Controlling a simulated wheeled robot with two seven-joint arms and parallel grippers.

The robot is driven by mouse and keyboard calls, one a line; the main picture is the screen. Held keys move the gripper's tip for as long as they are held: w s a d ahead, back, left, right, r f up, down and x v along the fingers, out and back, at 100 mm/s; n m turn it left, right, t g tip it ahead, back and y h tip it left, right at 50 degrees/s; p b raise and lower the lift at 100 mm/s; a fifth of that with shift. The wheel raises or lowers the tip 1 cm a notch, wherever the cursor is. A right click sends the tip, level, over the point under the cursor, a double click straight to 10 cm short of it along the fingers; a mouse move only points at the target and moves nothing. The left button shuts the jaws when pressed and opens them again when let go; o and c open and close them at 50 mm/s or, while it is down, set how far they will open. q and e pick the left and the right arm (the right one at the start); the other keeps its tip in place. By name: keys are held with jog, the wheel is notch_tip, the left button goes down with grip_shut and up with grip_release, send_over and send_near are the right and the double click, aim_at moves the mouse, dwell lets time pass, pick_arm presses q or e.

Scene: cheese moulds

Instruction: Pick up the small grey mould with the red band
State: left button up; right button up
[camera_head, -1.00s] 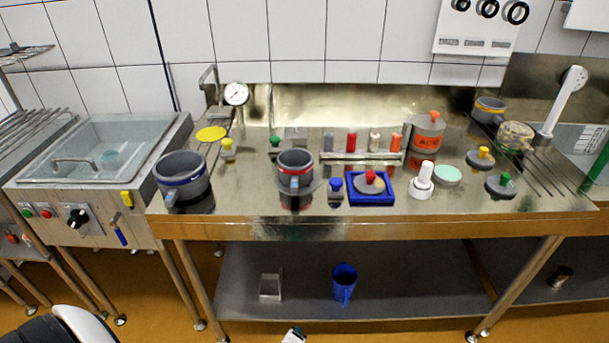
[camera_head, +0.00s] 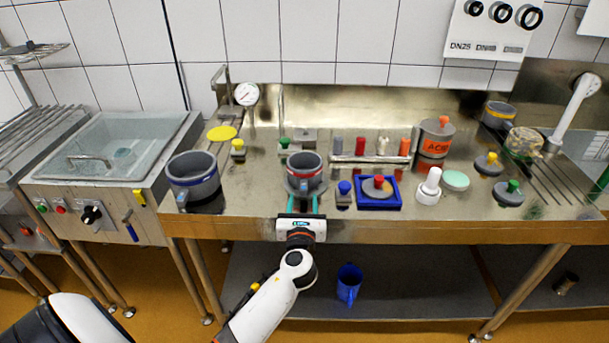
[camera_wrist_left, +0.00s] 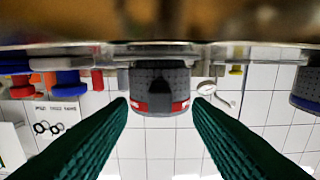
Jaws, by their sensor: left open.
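The small grey mould with the red band (camera_head: 306,161) stands upright near the front of the steel table, its handle facing the front edge. It also shows in the left wrist view (camera_wrist_left: 144,82), upside down, with its dark handle in the middle. My left gripper (camera_head: 303,203) is at the table's front edge, just in front of this mould. Its two green fingers are open, pointing at the mould, one to each side of the handle in the wrist view. Nothing is held. I cannot tell whether the fingers touch the handle. My right gripper is not in view.
A larger grey mould with a blue band (camera_head: 193,176) stands to the left. A small blue-knobbed piece (camera_head: 344,188) and a blue tray (camera_head: 395,204) with a red-knobbed lid are close on the right. A row of coloured bottles (camera_head: 361,147) stands behind.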

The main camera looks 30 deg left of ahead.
aim_at(303, 190)
pick_arm(q)
jog(key=shift+w+a+r, duration=0.2)
jog(key=shift+w+r, duration=0.1)
jog(key=x, duration=0.2)
jog(key=p+x, duration=0.1)
jog(key=x, duration=0.1)
jog(key=shift+w+a+r, duration=0.15)
jog(key=shift+w+r, duration=0.05)
jog(key=shift+w, duration=0.05)
jog(key=shift+s, duration=0.1)
grip_shut()
